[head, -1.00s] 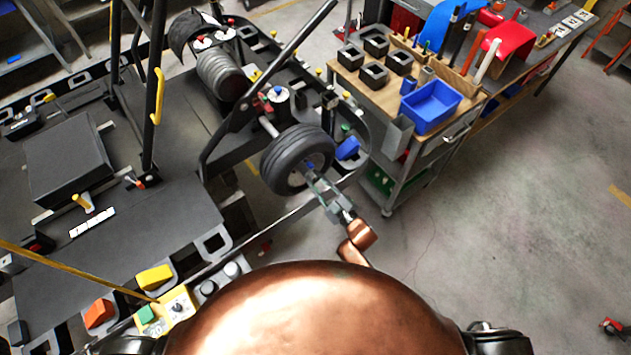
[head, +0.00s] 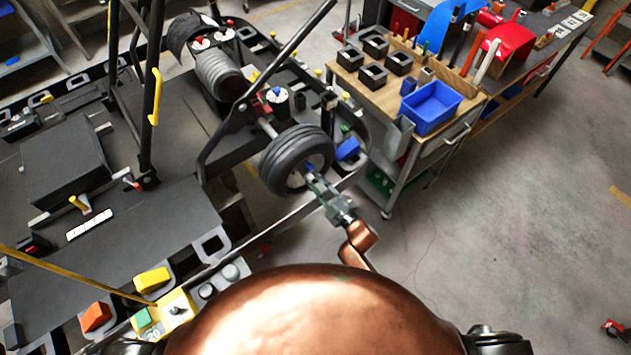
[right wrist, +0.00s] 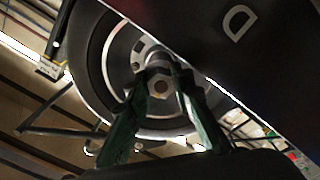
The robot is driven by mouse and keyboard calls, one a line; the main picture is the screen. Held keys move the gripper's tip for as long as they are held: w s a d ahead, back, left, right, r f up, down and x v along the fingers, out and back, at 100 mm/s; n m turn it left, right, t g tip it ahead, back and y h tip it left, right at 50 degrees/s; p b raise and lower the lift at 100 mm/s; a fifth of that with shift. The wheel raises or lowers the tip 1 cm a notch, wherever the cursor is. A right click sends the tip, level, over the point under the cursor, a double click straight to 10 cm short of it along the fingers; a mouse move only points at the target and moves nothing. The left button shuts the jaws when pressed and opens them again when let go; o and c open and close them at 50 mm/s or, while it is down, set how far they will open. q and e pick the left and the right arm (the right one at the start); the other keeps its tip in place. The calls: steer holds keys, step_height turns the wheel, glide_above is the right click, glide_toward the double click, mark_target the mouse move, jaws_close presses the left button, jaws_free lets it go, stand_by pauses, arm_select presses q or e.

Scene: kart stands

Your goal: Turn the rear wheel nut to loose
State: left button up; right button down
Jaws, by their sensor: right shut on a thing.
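The rear wheel (head: 287,152) is a black tyre on a light rim, mounted on the kart. The rear wheel nut (head: 309,168) shows as a small blue piece at its centre. My right gripper (head: 313,177) reaches the hub from the lower right and is shut on the nut. In the right wrist view the nut (right wrist: 160,84) sits between the two green fingers of the right gripper (right wrist: 160,92), with the rim and tyre behind it. How far the nut has turned cannot be read. My left gripper is not in view.
A wooden-topped cart (head: 360,85) with dark square blocks and a blue bin (head: 431,106) stands to the right of the wheel. The kart stand's frame surrounds the wheel on the left. The floor (head: 530,220) at the right is open.

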steer(key=shift+f, duration=0.1)
steer(key=c, duration=1.7)
jaws_free()
steer(key=v, duration=1.2)
